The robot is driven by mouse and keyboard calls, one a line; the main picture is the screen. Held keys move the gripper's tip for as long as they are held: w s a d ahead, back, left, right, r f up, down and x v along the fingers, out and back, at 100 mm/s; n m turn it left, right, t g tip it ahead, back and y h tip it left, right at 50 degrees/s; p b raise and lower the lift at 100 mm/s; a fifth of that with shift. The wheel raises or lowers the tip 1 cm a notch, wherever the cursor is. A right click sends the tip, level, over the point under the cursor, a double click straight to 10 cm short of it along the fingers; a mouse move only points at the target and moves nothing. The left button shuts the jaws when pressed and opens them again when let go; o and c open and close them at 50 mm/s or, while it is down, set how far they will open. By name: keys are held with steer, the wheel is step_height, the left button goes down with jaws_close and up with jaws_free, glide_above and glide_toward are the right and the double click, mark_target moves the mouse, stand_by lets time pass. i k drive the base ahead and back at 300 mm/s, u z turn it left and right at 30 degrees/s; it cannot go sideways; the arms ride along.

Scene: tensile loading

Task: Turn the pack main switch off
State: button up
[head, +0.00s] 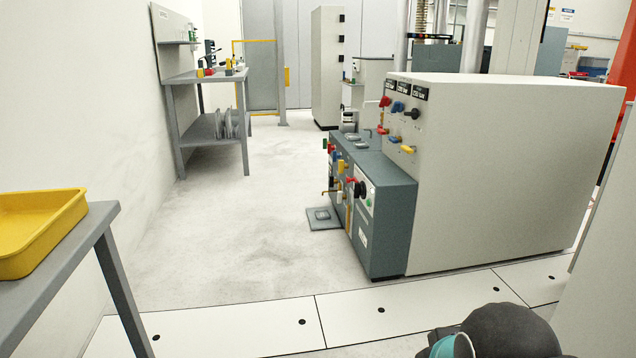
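A large cream cabinet (510,175) with a teal-grey console (388,225) stands right of centre. Its narrow left face carries a red knob (385,101), a blue knob (398,106) and a black knob (412,113) under dark display labels. Lower on the console, a pale plate bears a black rotary knob (360,188) and a green button (369,202). Which control is the pack main switch, and its position, I cannot tell; labels are too small to read. My gripper is not in view; a dark, rounded part of my arm with a teal band shows at the bottom right.
A grey table with a yellow tray (40,232) stands at the near left. A grey workbench (205,77) lines the left wall. The floor between it and the console is clear, apart from a flat grey pedal or plate (322,216). Pale floor panels cross the foreground.

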mark_target(358, 188)
steer(key=u, duration=0.15)
steer(key=i, duration=2.4)
steer(key=u, duration=0.1)
